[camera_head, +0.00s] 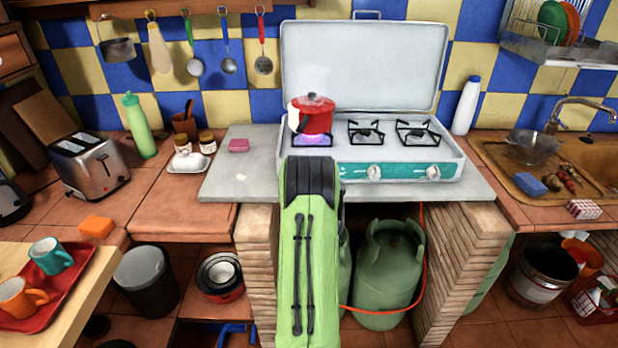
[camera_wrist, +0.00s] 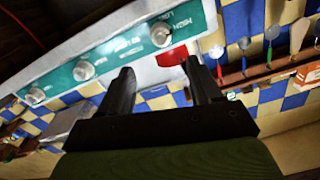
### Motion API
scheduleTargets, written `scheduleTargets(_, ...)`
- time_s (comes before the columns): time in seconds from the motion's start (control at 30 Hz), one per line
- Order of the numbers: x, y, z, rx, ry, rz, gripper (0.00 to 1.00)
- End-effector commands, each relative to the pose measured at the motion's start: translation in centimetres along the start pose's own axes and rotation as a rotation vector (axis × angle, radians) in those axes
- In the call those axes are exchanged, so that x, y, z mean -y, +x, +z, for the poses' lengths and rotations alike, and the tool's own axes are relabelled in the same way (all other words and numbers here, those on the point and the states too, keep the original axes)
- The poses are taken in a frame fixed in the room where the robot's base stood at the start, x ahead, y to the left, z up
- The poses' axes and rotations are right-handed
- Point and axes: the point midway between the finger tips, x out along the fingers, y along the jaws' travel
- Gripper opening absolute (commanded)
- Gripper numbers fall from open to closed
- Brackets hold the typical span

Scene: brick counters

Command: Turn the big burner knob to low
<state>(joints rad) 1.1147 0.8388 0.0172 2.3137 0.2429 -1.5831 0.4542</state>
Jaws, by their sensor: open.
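The white camping stove (camera_head: 455,160) has its lid up and a teal front panel with white knobs. The middle knob (camera_head: 375,172) and right knob (camera_head: 433,172) show in the head view; my arm hides the left end of the panel. The wrist view is upside down and shows three knobs; the nearest knob (camera_wrist: 161,36) lies just beyond my fingers, beside a "HIGH" label. I cannot tell which knob is the big burner's. A red pot (camera_head: 313,118) stands on the lit left burner. My gripper (camera_wrist: 160,72) is open and empty, apart from the knobs.
A pink sponge (camera_head: 239,145) lies on the grey slab (camera_head: 225,180) left of the stove. A white bottle (camera_head: 466,106) stands right of it. Green gas cylinders (camera_head: 388,275) with an orange hose are below. The open lid (camera_head: 360,65) stands behind the burners.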

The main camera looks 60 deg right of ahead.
Motion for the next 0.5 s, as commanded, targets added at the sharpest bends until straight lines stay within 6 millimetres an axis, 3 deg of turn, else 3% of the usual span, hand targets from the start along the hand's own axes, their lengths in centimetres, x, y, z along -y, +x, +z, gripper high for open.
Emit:
scheduleTargets(0.3,0.2,7.8,-0.4,-0.001,-0.004,-0.002,0.64)
scheduleTargets(0.5,0.1,10.8,-0.2,-0.001,-0.001,0.000,0.64)
